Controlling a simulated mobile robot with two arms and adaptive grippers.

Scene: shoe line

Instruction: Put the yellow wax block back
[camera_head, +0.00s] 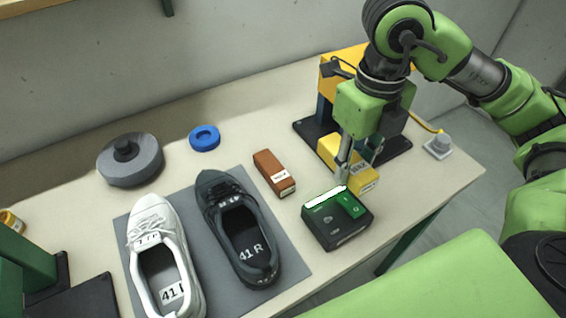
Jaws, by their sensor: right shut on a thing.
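The yellow wax block (367,182) carries a white label and is on the right part of the table. It is beside the dark box with the green top (337,217). My right gripper (360,164) comes down from above and is shut on the wax block, with its fingers partly covering the block and its label. I cannot tell whether the block's underside touches the table. My left gripper is not in view.
A brown labelled block (272,170) lies left of the wax block. White (150,220) and dark (262,272) shoes rest on a grey mat (288,262). A yellow-and-dark machine (325,84) stands behind my gripper. A blue ring (204,138) and grey disc (125,165) lie further left.

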